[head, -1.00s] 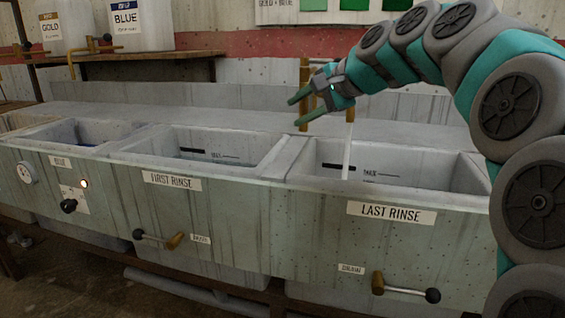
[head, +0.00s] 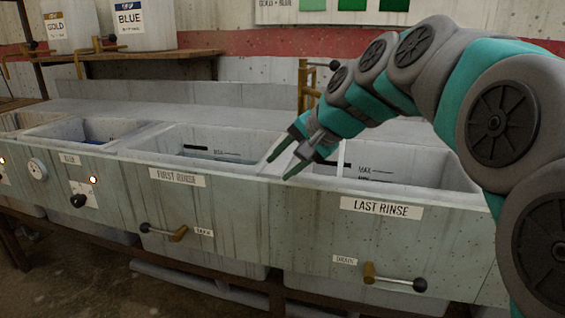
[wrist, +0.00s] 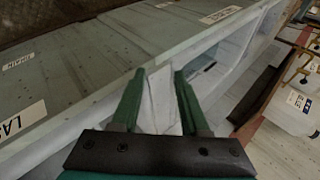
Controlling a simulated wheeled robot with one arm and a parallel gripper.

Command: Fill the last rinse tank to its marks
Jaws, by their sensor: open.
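The last rinse tank (head: 452,172) is the right-hand basin, with a LAST RINSE label on its front. Dark level marks show on its inner back wall. A pale thin stream falls into it, partly behind my arm; the water level inside cannot be made out. My gripper (head: 281,162) is open and empty above the divider between the first and last rinse tanks. It also shows open in the wrist view (wrist: 160,75). The last rinse drain lever (head: 395,278), brass with a dark knob, lies roughly level on the front. A brass tap pipe (head: 303,85) stands behind, partly hidden by my arm.
The first rinse tank (head: 262,146) holds some water and has its own drain lever (head: 163,233). A blue tank is further left, near a dial (head: 37,169) and lit lamps. GOLD and BLUE containers (head: 143,25) stand on a back shelf. The room before the front panel is clear.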

